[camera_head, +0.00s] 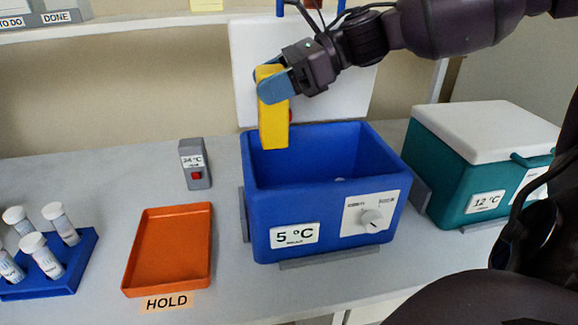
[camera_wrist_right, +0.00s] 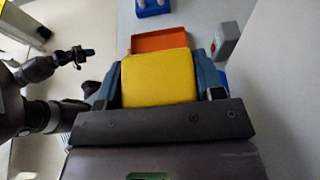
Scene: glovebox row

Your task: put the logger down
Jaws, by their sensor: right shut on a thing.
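The yellow block, which I take to be the logger (camera_head: 274,122), hangs upright over the back left of the open blue 5 °C box (camera_head: 325,160). My right gripper (camera_head: 272,86) is shut on its upper end; a bit of red shows at its right edge. In the right wrist view the logger (camera_wrist_right: 158,78) sits between the blue fingers. My left gripper (camera_wrist_right: 78,57) seems to show small and dark at the left of the wrist view; its jaws are unclear. It is not in the head view.
The box's white lid (camera_head: 300,65) stands open behind. Left of the box are a grey 24 °C device with a red button (camera_head: 195,163), an orange HOLD tray (camera_head: 168,250), empty, and a blue rack of tubes (camera_head: 75,270). A closed teal 12 °C box (camera_head: 450,170) stands right.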

